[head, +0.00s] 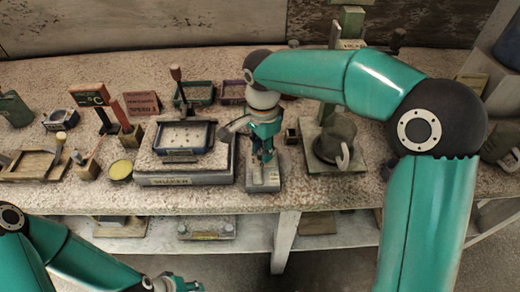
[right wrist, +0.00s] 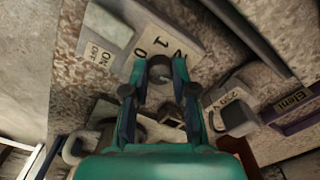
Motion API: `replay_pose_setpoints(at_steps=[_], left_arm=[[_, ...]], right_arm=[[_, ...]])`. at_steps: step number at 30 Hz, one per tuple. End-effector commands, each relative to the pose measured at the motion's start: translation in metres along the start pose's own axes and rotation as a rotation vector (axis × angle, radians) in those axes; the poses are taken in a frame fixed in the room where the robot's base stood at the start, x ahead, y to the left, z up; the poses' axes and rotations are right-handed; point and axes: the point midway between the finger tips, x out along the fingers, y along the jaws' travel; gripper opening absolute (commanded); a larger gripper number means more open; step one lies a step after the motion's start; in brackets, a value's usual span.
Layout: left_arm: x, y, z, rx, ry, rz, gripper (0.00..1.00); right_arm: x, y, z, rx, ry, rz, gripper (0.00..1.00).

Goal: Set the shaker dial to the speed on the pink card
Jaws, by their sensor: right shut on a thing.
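The pink card (head: 142,104) stands at the back left of the bench; its lower line seems to read "SPEED" with a digit, perhaps 3. The shaker (head: 184,152), a grey base with a blue-rimmed tray, is in the middle. The grey control box (head: 263,178) stands right of it. My right gripper (head: 265,154) points down over this box. In the right wrist view its fingers (right wrist: 160,86) are shut on the dark round dial (right wrist: 160,72), with 0, 1 and 2 printed around it. The dial's pointer is not clear. My left gripper (head: 175,284) is low at the bottom edge, its fingers barely visible.
A panel marked ON and OFF (right wrist: 104,48) lies beside the dial. A grey mug-like vessel (head: 335,140) stands right of the box. A wooden tray (head: 35,165) and a yellow-topped tin (head: 120,170) are on the left. A lower shelf (head: 340,228) runs beneath.

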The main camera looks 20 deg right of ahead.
Motion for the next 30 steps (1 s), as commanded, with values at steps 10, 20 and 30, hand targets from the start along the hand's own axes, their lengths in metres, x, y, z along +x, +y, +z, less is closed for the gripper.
replay_pose_setpoints(at_steps=[10,20,30], left_arm=[[0.0039,-0.0014,0.0,0.0,0.0,0.0,0.4],[0.0045,-0.0016,0.0,0.0,0.0,0.0,0.4],[0.0045,-0.0016,0.0,0.0,0.0,0.0,0.4]], right_arm=[[-0.0034,-0.0042,-0.0004,0.198,0.001,-0.018,0.0],[-0.0038,-0.0044,0.0004,0.251,-0.002,-0.018,0.0],[-0.0037,-0.0045,0.0012,0.25,-0.003,-0.017,0.33]])
